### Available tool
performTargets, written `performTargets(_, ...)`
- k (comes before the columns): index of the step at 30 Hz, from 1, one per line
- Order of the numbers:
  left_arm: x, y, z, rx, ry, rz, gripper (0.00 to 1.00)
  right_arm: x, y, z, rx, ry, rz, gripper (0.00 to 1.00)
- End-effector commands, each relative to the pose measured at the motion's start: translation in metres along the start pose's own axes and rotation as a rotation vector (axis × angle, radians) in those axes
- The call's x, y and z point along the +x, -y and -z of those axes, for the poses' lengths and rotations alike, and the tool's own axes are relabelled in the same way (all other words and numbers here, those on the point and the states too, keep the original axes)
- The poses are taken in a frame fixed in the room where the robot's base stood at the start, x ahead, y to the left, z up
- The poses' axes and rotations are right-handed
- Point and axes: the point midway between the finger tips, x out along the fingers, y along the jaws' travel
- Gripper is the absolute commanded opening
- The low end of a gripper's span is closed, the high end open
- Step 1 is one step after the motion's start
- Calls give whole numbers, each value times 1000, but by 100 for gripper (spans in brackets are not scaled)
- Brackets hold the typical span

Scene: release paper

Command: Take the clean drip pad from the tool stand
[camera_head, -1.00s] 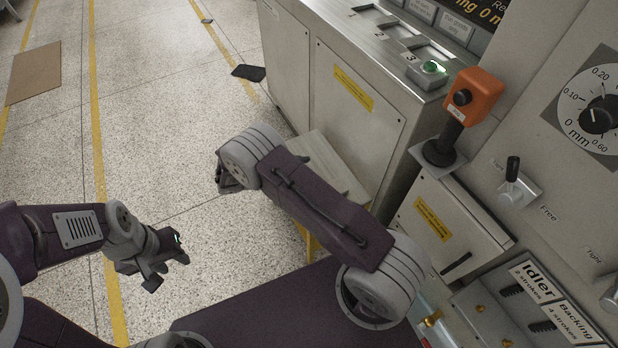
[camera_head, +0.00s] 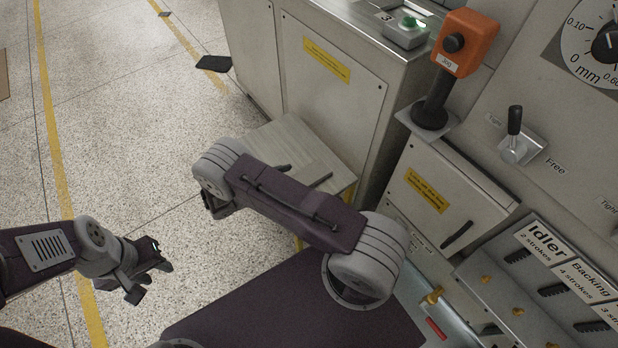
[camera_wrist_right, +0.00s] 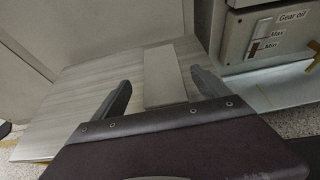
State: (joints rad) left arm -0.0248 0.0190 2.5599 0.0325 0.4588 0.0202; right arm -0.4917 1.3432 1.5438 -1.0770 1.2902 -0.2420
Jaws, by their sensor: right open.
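The tool stand (camera_head: 262,142) has a pale wood-grain top and sits against the grey cabinet in the head view; its top also fills the middle of the right wrist view (camera_wrist_right: 75,95). A flat greyish strip, which looks like the drip pad (camera_wrist_right: 165,78), lies on that top in the right wrist view. My right gripper (camera_wrist_right: 161,80) is open, with one finger on each side of the strip in the picture; the height gap cannot be told. In the head view my right gripper (camera_head: 214,207) is mostly hidden by its wrist. My left gripper (camera_head: 150,277) is open and empty over the floor.
A grey cabinet (camera_head: 335,75) stands behind the stand. An orange jog handle (camera_head: 465,42), a lever (camera_head: 514,125) and the Idler rack (camera_head: 520,270) are to the right. A dark flat item (camera_head: 213,63) lies on the floor.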

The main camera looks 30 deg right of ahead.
Motion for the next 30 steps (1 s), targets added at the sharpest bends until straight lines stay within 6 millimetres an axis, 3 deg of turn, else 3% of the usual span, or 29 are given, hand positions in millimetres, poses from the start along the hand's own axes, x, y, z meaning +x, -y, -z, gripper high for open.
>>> performTargets(9, 21, 0, -2, 0, 0, 0, 36, 48, 2, 1, 0, 0, 2, 85)
performTargets(16, 20, 0, -2, 0, 0, 0, 36, 51, 2, -1, 0, 0, 0, 85)
performTargets(17, 20, 0, -2, 0, 0, 0, 36, 51, 2, -1, 0, 0, 0, 83)
performTargets(21, 20, 0, -2, 0, 0, 0, 36, 50, 2, -1, 0, 0, 0, 44)
performTargets(24, 20, 0, -2, 0, 0, 0, 36, 50, 2, -1, 0, 0, 0, 21)
performTargets(30, 20, 0, -2, 0, 0, 0, 36, 50, 2, -1, 0, 0, 0, 21)
